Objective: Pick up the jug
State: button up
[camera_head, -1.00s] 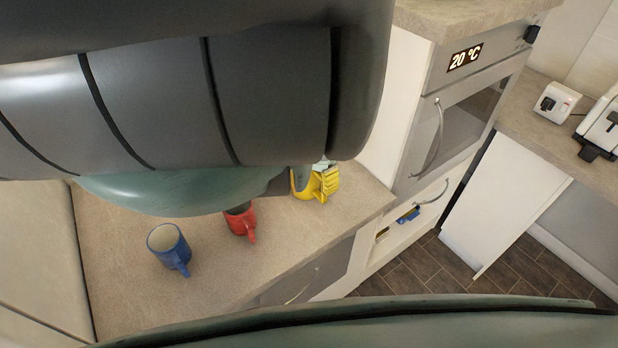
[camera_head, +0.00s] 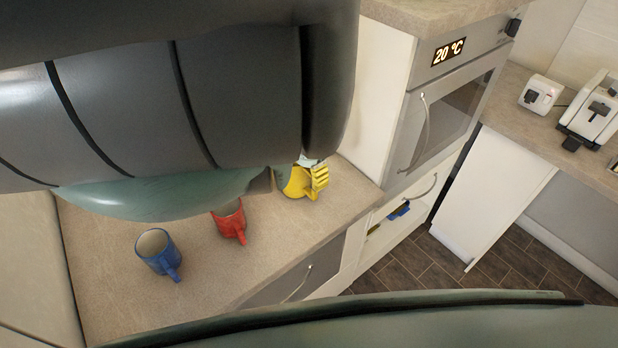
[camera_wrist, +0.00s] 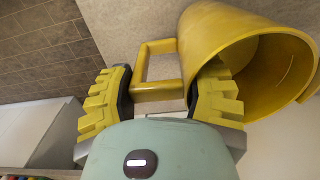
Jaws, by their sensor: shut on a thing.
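The yellow jug (camera_head: 294,184) is at the right end of the beige counter, partly hidden by my arm. In the wrist view the jug (camera_wrist: 215,35) shows its open mouth to the right and its square handle to the left. My gripper (camera_wrist: 160,97) has ridged yellow fingers, also seen in the head view (camera_head: 319,177). It is shut on the jug, with the handle between the fingers. The left finger is outside the handle and the right finger overlaps the jug's mouth. I cannot tell whether the jug touches the counter.
A red mug (camera_head: 230,222) and a blue mug (camera_head: 157,252) stand on the counter (camera_head: 110,290), left of the jug. A tall oven cabinet (camera_head: 440,125) rises just right of the jug. A white appliance (camera_head: 541,95) and a toaster (camera_head: 592,112) stand on another counter at right.

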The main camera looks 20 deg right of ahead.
aim_at(309, 173)
jog(key=shift+w+r+b, duration=0.15)
jog(key=shift+r+b, duration=0.15)
jog(key=shift+r, duration=0.4)
jog(key=shift+s+a+r+p, duration=0.2)
jog(key=shift+s+r+p, duration=0.3)
jog(key=shift+r, duration=0.4)
jog(key=s+a+p, duration=0.4)
jog(key=s+p, duration=0.6)
jog(key=s, duration=0.4)
jog(key=shift+s+r+p, duration=0.3)
jog(key=shift+r, duration=0.15)
